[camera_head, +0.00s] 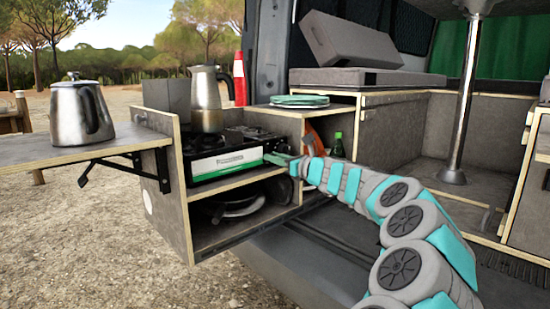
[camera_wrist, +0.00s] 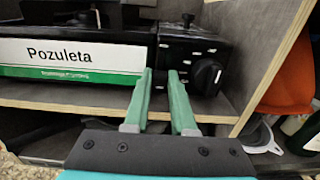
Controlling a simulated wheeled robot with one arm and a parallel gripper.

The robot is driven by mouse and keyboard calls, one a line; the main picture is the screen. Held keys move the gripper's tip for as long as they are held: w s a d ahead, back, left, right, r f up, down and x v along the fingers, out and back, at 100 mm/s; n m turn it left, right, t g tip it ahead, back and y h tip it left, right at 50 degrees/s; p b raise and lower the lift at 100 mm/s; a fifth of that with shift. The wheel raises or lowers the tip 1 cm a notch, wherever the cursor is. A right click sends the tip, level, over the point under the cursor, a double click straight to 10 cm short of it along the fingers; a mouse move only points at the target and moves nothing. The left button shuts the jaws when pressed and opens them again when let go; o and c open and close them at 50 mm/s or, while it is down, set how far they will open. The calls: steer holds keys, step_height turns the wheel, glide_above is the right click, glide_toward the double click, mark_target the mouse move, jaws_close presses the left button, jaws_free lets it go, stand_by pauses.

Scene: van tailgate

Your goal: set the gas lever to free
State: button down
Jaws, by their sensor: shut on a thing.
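The black camping stove (camera_head: 225,150) sits on the upper shelf of the kitchen box, with a white and green label reading "Pozuleta" (camera_wrist: 62,55) on its front. My gripper (camera_wrist: 160,72) is at the stove's front panel, between the label and a round black knob (camera_wrist: 207,76). Its two green fingers are shut on the small gas lever, which is mostly hidden between the fingertips. White markings show on the panel beside it. In the head view my gripper (camera_head: 279,159) reaches the stove's right front corner. The lever's setting cannot be read.
A moka pot (camera_head: 206,98) stands on the stove. A steel kettle (camera_head: 80,110) stands on the side table at left. Plates (camera_head: 299,100) lie on the box top. An orange item (camera_wrist: 290,77) and a green bottle (camera_head: 337,145) are right of the stove, past a wooden divider (camera_wrist: 272,65).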

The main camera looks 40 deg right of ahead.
step_height(320, 180, up, 3)
steer(key=shift+f+p, duration=0.1)
steer(key=shift+p, duration=1.15)
steer(key=c, duration=0.7)
jaws_free()
steer(key=shift+f, duration=0.1)
steer(key=s, duration=0.7)
steer(key=shift+s+d, duration=0.3)
steer(key=shift+s, duration=0.1)
